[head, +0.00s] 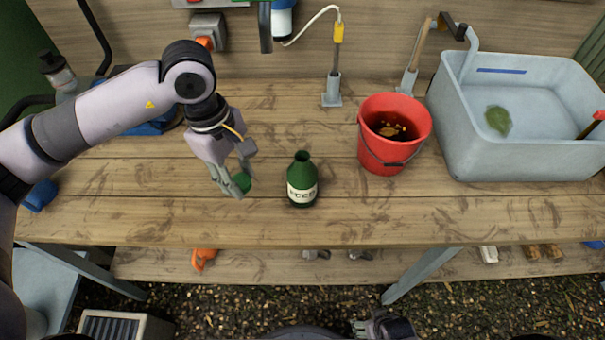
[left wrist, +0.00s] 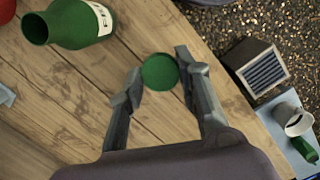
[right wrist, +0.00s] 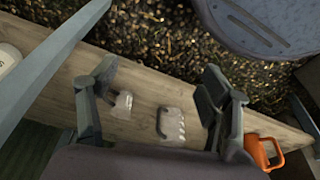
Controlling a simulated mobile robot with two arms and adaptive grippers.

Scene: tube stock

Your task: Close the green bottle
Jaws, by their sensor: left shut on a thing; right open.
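The green bottle (head: 302,181) stands upright on the wooden bench, with a pale label and an open, uncapped neck. It also shows in the left wrist view (left wrist: 72,24), at the upper left. My left gripper (head: 236,186) is to the left of the bottle, apart from it. It is shut on a round green cap (left wrist: 160,72), which also shows in the head view (head: 242,181). My right gripper (right wrist: 160,92) is open and empty, low in front of the bench; it shows at the bottom edge of the head view (head: 378,326).
A red bucket (head: 372,155) with dark contents stands right of the bottle. A grey-blue basin (head: 480,160) is at the right. The lower shelf holds an orange item (head: 204,257). Bench around the bottle is clear.

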